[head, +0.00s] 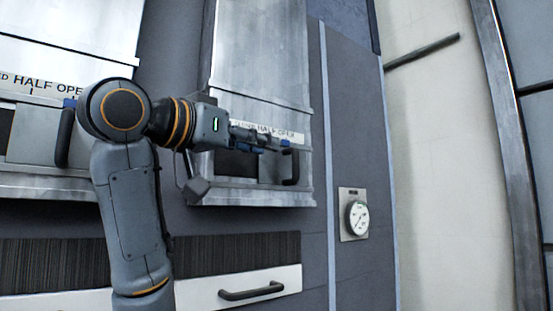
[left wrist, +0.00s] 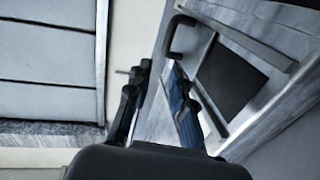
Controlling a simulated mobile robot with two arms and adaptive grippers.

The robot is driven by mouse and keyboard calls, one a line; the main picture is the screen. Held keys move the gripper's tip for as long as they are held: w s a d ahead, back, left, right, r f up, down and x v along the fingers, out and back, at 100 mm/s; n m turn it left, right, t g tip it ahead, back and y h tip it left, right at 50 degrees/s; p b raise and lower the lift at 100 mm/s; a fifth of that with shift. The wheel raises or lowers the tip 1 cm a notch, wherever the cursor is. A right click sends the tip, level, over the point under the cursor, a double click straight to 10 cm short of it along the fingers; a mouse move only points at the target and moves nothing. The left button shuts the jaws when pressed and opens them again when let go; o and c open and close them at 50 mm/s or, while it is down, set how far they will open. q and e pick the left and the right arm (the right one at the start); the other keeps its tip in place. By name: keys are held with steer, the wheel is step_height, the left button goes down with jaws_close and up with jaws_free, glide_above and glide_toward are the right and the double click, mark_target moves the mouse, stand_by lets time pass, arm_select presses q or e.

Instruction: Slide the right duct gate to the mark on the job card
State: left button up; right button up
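A dark opening (head: 236,163) shows left of the handle. A small blue piece, perhaps a pointer, sits above the handle. My left gripper (head: 272,143) is in front of the strip, its tips close to the handle's top. In the left wrist view its fingers (left wrist: 160,72) are apart with nothing held between them; the handle (left wrist: 180,35) is beyond the tips. My right gripper and the job card are not in view.
A left duct (head: 45,125) with a similar strip and handle stands at the left. A round gauge (head: 357,217) is on the wall at the right. A drawer-like panel with a dark handle (head: 252,290) is below. Room right of the duct is clear.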

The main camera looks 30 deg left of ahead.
mark_target(293, 159)
arm_select(q)
steer(key=w+p, duration=0.1)
steer(key=w, duration=0.2)
steer(key=w+p, duration=0.1)
steer(key=w, duration=0.2)
steer(key=w+p, duration=0.2)
steer(key=w, duration=0.1)
steer(key=shift+w+d+f, duration=0.15)
steer(key=shift+w+f, duration=0.15)
steer(key=shift+w, duration=0.1)
steer(key=shift+w+d+f+p, duration=0.1)
steer(key=shift+w+p, duration=0.05)
steer(key=shift+w, duration=0.3)
steer(key=shift+w+d+f+p, duration=0.1)
steer(key=shift+w+p, duration=0.05)
steer(key=shift+w, duration=0.25)
steer(key=shift+s, duration=0.1)
steer(key=shift+c, duration=0.2)
jaws_close()
